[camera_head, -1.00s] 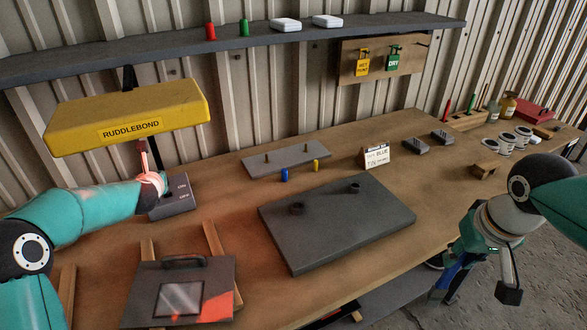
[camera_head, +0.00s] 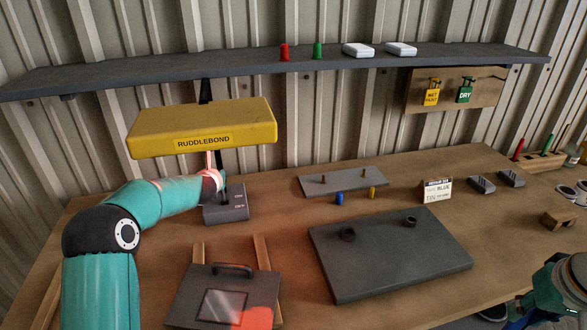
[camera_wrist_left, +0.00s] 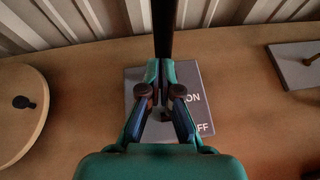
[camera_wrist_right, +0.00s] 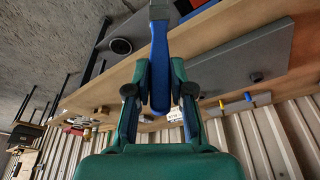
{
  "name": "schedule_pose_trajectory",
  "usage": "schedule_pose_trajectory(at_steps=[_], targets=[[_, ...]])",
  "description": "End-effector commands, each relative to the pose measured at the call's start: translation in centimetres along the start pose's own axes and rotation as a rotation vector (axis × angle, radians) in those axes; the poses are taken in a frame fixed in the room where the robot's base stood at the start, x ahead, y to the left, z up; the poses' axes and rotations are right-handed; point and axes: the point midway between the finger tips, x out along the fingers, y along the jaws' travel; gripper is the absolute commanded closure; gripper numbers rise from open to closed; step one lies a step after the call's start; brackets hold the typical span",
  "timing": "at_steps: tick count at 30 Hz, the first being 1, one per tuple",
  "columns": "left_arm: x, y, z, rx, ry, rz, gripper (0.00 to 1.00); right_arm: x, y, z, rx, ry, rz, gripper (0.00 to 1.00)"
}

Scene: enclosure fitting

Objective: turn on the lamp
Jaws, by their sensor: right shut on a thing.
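The lamp has a yellow head (camera_head: 205,128) marked RUDDLEBOND on a dark post. Its grey base (camera_head: 228,207) bears ON and OFF lettering, also seen in the left wrist view (camera_wrist_left: 196,78). The lamp head's underside is hidden. My left gripper (camera_wrist_left: 160,72) is over the base, in front of the post and left of the lettering. Its fingers are close together; I cannot tell whether anything is between them. A pinkish-red tint shows on my left wrist under the lamp. My right gripper (camera_wrist_right: 160,75) is shut on a blue-handled tool (camera_wrist_right: 160,95), away from the lamp.
A dark panel with a handle (camera_head: 195,285) lies on wooden strips in front of the lamp. A large grey plate (camera_head: 385,268) and a smaller pegged plate (camera_head: 345,185) lie to its right. A shelf (camera_head: 230,65) runs above.

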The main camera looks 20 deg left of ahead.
Motion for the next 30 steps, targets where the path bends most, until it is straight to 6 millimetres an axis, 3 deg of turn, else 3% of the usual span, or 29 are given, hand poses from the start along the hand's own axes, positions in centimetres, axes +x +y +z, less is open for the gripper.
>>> schedule_pose_trajectory(at_steps=[14,20,30], targets=[[-0.7,-0.2,-0.2,0.000,0.004,-0.002,1.00,0.0,0.2,0.1,0.004,0.001,0.001,1.00],[-3.5,-0.3,0.0,0.002,0.001,-0.004,1.00,0.0,0.2,0.1,0.005,0.001,0.001,1.00],[-10.0,-0.2,-0.1,0.001,-0.001,-0.003,1.00,0.0,0.2,0.1,0.005,0.000,0.001,1.00]])
